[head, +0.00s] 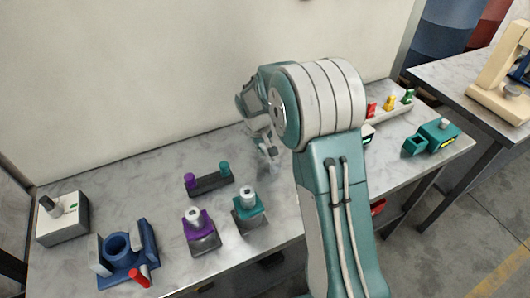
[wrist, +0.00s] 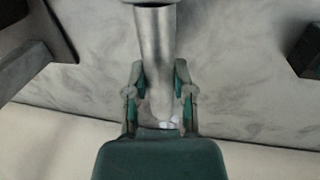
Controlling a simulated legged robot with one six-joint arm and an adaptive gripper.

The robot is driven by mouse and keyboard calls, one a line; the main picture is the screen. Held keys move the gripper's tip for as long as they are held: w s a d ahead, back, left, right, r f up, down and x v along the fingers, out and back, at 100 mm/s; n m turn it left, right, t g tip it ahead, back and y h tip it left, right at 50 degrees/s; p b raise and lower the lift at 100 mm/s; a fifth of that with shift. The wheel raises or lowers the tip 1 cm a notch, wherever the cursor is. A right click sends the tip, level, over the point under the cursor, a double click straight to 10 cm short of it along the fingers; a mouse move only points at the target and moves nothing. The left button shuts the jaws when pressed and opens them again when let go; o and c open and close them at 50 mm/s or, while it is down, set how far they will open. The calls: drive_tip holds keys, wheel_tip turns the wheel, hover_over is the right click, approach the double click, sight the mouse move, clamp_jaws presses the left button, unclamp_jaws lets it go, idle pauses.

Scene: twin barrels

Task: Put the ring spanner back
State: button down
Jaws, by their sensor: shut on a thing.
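My gripper (wrist: 158,92) is shut on a grey metal shaft (wrist: 155,45), which looks like the handle of the ring spanner. The shaft runs up out of the top of the wrist view, and its ring end cannot be made out. In the head view my gripper (head: 266,142) is above the marble-topped bench near the wall, partly hidden behind my own arm. I cannot tell from the frames which spot is the spanner's place.
On the bench stand a white box (head: 62,220), a blue vise-like fixture (head: 125,250), a purple block (head: 201,230), a teal block (head: 249,210) and a dark two-peg bar (head: 210,184). Coloured pieces (head: 389,103) and a teal unit (head: 434,138) are at right. The back left bench is clear.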

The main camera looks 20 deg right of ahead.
drive_tip(key=shift+f, duration=0.85)
drive_tip(key=shift+c, duration=2.4)
unclamp_jaws()
drive_tip(key=shift+f, duration=0.1)
wheel_tip(320, 180, up, 12)
drive_tip(key=a, duration=0.2)
drive_tip(key=s+d+r+m+t+y, duration=0.1)
drive_tip(key=s+r+t, duration=0.1)
drive_tip(key=s+r, duration=1.05)
drive_tip(key=s+f+m+t+y, duration=0.1)
drive_tip(key=s+f+t, duration=0.1)
drive_tip(key=s, duration=1.5)
drive_tip(key=shift+s+d+f+t, duration=0.15)
drive_tip(key=shift+d+t, duration=0.1)
drive_tip(key=shift+t, duration=0.35)
